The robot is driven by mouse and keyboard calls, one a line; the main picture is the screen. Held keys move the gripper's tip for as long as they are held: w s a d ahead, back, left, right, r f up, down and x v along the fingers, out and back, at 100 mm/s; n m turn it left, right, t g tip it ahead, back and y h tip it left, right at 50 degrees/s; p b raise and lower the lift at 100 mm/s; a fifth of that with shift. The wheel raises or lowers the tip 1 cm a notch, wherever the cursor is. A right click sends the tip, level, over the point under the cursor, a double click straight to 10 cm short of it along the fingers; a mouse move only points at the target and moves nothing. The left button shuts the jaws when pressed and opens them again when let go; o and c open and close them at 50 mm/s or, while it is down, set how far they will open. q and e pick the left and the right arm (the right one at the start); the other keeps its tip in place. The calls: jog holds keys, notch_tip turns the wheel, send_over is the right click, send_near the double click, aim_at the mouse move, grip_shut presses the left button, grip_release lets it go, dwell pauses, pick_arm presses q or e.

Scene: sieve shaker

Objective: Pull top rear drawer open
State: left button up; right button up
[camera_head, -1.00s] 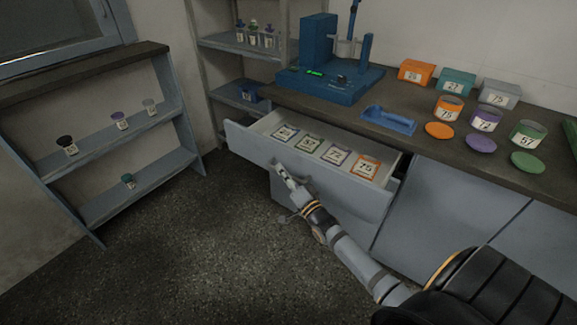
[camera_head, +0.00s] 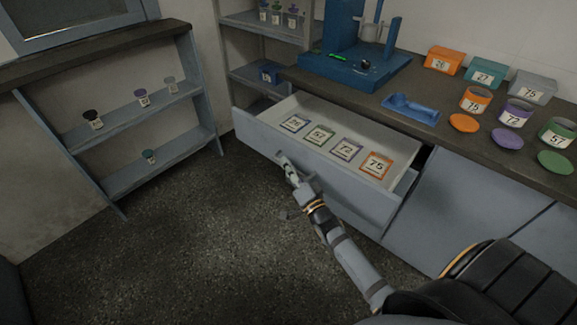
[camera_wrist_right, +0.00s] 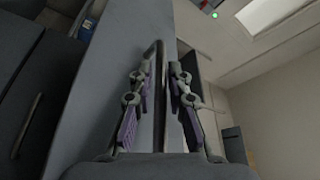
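The top drawer (camera_head: 340,187) stands well out from the counter, its blue-grey front facing the floor space. Several numbered square cards lie in it, among them an orange-edged 75 card (camera_head: 376,165). My right gripper (camera_head: 283,160) is at the drawer's front face. In the right wrist view the drawer's thin dark handle bar (camera_wrist_right: 159,85) runs between the two fingers of the gripper (camera_wrist_right: 160,75). The fingers stand apart on either side of the bar, with gaps visible, so it looks open around the handle. My left gripper is not in view.
The counter (camera_head: 400,78) holds a blue shaker machine (camera_head: 350,68), a blue tray (camera_head: 410,108), boxes, open jars and lids. A low shelf (camera_head: 150,110) with small jars stands at left. The floor (camera_head: 190,240) before the drawer is clear.

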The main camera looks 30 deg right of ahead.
jog(key=shift+s+f, duration=0.1)
jog(key=shift+s, duration=0.15)
jog(key=v, duration=1.1)
jog(key=shift+s, duration=0.3)
jog(key=shift+d, duration=0.15)
